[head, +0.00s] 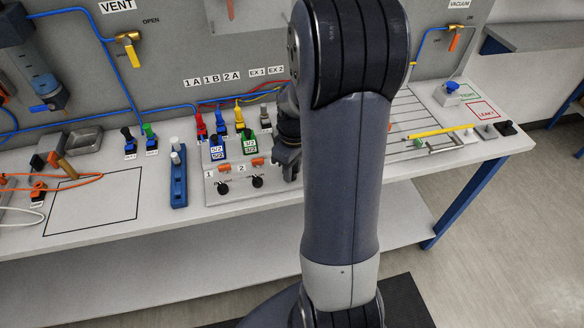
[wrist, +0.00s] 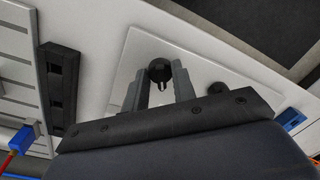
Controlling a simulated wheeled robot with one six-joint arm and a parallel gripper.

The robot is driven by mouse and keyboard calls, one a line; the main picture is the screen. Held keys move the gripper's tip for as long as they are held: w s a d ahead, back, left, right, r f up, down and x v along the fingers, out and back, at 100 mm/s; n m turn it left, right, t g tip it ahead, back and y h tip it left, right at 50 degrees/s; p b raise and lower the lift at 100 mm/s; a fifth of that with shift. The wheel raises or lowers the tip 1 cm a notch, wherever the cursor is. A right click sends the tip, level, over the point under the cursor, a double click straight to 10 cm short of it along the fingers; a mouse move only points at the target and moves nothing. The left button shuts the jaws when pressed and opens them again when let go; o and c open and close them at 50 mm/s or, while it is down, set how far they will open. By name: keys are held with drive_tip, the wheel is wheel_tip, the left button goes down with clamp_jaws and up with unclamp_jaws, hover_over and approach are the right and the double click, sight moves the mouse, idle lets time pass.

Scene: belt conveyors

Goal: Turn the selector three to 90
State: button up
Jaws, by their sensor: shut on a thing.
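My gripper (head: 288,166) is lowered to the right end of the grey valve panel (head: 245,193), where my arm hides selector three in the head view. In the wrist view my gripper (wrist: 158,88) has its two fingers on either side of a round black knob (wrist: 159,69), taken as selector three, and is shut on it. The angle it points to cannot be read. Selector one (head: 222,188) and selector two (head: 257,182) are black knobs to the left, under the labels 1 and 2. A neighbouring knob (wrist: 219,90) shows in the wrist view.
Colored valve fittings with hoses stand behind the selectors, with the red fitting (head: 202,126) at the left. A blue rack (head: 179,182) is left of the panel. A yellow pencil (head: 428,132) lies at the right. A black block (wrist: 60,92) stands close to my gripper.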

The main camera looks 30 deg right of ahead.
sight(294, 174)
drive_tip(key=shift+m, duration=0.4)
drive_tip(key=m, duration=0.5)
drive_tip(key=shift+m+b, duration=0.3)
drive_tip(key=shift+b, duration=0.1)
drive_tip(key=m, duration=0.5)
drive_tip(key=shift+t, duration=0.3)
drive_tip(key=shift+m, duration=0.4)
drive_tip(key=o, duration=1)
drive_tip(key=shift+a, duration=0.1)
drive_tip(key=shift+r, duration=0.1)
drive_tip(key=r, duration=1)
drive_tip(key=shift+s+d+r, duration=0.25)
drive_tip(key=shift+d+r, duration=0.05)
drive_tip(key=shift+r, duration=0.05)
